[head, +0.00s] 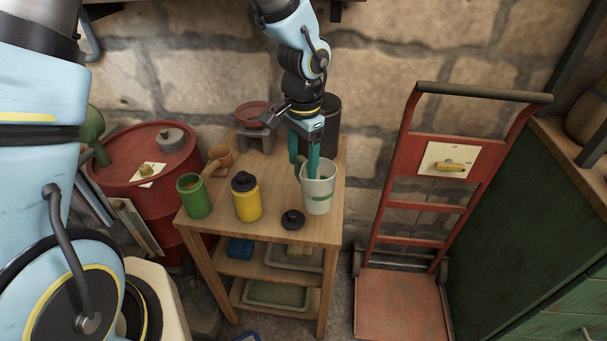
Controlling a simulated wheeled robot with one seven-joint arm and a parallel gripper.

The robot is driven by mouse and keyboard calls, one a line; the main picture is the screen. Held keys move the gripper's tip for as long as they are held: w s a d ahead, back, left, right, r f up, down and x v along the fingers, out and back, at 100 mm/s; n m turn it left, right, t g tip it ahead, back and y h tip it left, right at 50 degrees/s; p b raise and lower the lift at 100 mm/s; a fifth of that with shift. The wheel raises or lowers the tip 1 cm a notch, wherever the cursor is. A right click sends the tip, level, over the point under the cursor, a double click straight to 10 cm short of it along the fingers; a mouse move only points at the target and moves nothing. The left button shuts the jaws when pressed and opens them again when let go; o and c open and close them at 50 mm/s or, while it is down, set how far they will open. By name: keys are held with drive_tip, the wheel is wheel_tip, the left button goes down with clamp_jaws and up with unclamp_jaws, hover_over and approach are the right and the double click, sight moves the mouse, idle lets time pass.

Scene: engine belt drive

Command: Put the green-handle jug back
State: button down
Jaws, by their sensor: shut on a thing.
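The jug (318,195) is pale with a green handle (301,172) on its left side. It is upright at the right edge of the wooden table's (265,246) top. I cannot tell whether its base touches the wood. My gripper (304,168) points down at the jug's left side, with one teal finger at the rim and the other to the left of it. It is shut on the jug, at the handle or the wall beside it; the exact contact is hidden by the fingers.
A dark canister (331,115) is behind. A red hand truck (402,190) stands right; a red drum (148,190) left.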

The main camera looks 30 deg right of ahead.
wheel_tip(320, 180, down, 4)
drive_tip(key=shift+r, duration=0.15)
drive_tip(key=shift+f, duration=0.45)
drive_tip(key=shift+c, duration=0.2)
unclamp_jaws()
